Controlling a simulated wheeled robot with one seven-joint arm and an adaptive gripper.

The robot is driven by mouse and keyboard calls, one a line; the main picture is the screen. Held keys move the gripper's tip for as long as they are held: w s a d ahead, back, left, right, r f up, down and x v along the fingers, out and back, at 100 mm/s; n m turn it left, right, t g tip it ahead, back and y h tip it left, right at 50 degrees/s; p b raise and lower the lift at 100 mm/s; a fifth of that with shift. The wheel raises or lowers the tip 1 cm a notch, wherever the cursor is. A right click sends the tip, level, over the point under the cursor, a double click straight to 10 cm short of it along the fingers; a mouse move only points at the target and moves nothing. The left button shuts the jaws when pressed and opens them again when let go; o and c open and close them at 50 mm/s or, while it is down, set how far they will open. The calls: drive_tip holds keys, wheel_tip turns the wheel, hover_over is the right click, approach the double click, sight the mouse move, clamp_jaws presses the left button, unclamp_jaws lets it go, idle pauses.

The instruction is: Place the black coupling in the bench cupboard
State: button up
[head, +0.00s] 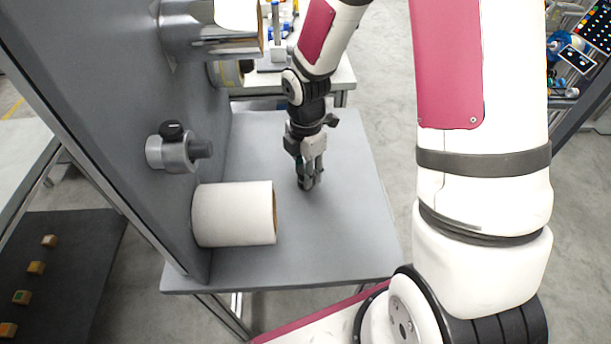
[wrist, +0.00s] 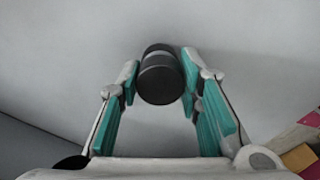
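The black coupling (wrist: 160,78) is a short dark cylinder with a lighter ring around it, seen in the wrist view. It sits between the two teal-padded fingertips of my gripper (wrist: 160,82), which appear to touch it on both sides. In the head view my gripper (head: 309,181) points down, low over the grey tabletop (head: 345,235). The coupling is hardly visible there, mostly hidden by the fingers. Whether it still touches the tabletop is unclear. I cannot make out the bench cupboard in either view.
A white roll (head: 232,214) lies on the tabletop left of my gripper. A grey upright panel (head: 130,90) with a metal spindle (head: 172,153) stands at the left. A second white table (head: 345,75) is behind. The tabletop's right side is clear.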

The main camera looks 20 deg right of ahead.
clamp_jaws()
drive_tip(key=shift+r, duration=0.1)
drive_tip(key=shift+r, duration=0.55)
wheel_tip(320, 180, up, 2)
drive_tip(key=shift+r+p, duration=0.1)
drive_tip(key=shift+p, duration=0.35)
drive_tip(key=s, duration=0.3)
drive_tip(key=s+p, duration=0.1)
drive_tip(key=s, duration=0.3)
drive_tip(key=s+r, duration=0.1)
drive_tip(key=s, duration=0.3)
drive_tip(key=shift+d+r, duration=0.1)
drive_tip(key=s+p, duration=0.5)
drive_tip(key=p, duration=0.3)
drive_tip(key=shift+r+p, duration=0.2)
drive_tip(key=shift+p, duration=0.1)
